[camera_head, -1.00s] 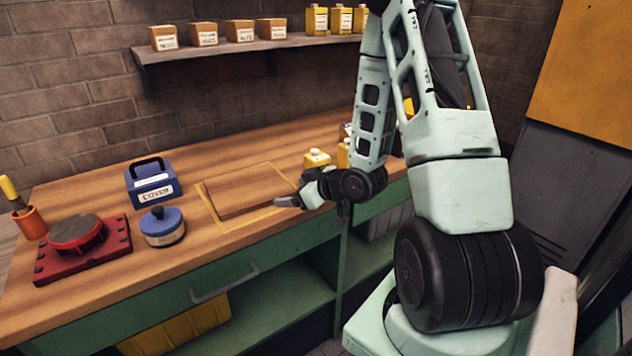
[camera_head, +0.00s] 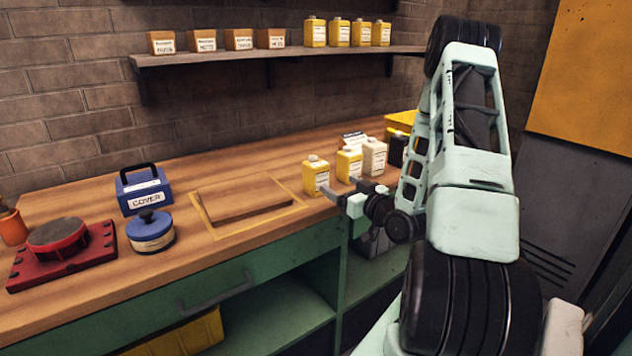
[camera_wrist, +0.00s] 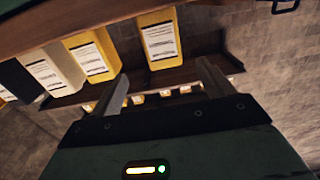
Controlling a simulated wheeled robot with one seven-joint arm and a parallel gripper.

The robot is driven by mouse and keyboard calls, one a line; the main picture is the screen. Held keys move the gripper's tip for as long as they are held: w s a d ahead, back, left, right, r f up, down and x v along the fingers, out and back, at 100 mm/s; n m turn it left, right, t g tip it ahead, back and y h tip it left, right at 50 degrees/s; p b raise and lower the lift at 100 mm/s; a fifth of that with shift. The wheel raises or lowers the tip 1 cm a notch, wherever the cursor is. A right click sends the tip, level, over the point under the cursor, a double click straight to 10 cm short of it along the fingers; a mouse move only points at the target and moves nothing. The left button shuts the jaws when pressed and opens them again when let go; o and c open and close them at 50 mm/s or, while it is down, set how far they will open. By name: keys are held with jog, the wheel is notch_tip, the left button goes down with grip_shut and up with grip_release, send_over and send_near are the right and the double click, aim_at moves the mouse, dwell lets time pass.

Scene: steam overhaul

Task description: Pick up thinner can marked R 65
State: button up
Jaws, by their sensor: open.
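On the bench stand two yellow cans with white labels, the left one (camera_head: 316,178) and the right one (camera_head: 349,165). A cream can (camera_head: 374,157) and a dark can (camera_head: 397,151) stand to their right. The label text is too small to read, so I cannot tell which is R 65. My gripper (camera_head: 336,184) is open and empty at the bench's front edge, close before the yellow cans. In the wrist view the cans appear upside down. There the left yellow can (camera_wrist: 160,40) shows ahead between the open fingers (camera_wrist: 163,70), and the other yellow can (camera_wrist: 95,55) lies to its left.
A wooden board (camera_head: 240,198) lies in a yellow outline. A blue COVER box (camera_head: 143,190), a round blue-lidded tin (camera_head: 150,232) and a red fixture (camera_head: 60,255) stand left. The wall shelf (camera_head: 270,54) holds small boxes and yellow cans. A card stands behind the bench cans.

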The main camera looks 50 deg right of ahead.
aim_at(322, 175)
jog(key=p+x, duration=0.1)
jog(key=x, duration=0.5)
jog(key=shift+w, duration=0.1)
jog(key=x, duration=0.2)
jog(key=p+x, duration=0.1)
jog(key=x, duration=0.1)
jog(key=shift+w+a, duration=0.1)
jog(key=shift+a, duration=0.15)
jog(key=shift+w+d, duration=0.2)
jog(key=shift+w, duration=0.4)
jog(key=c, duration=1.3)
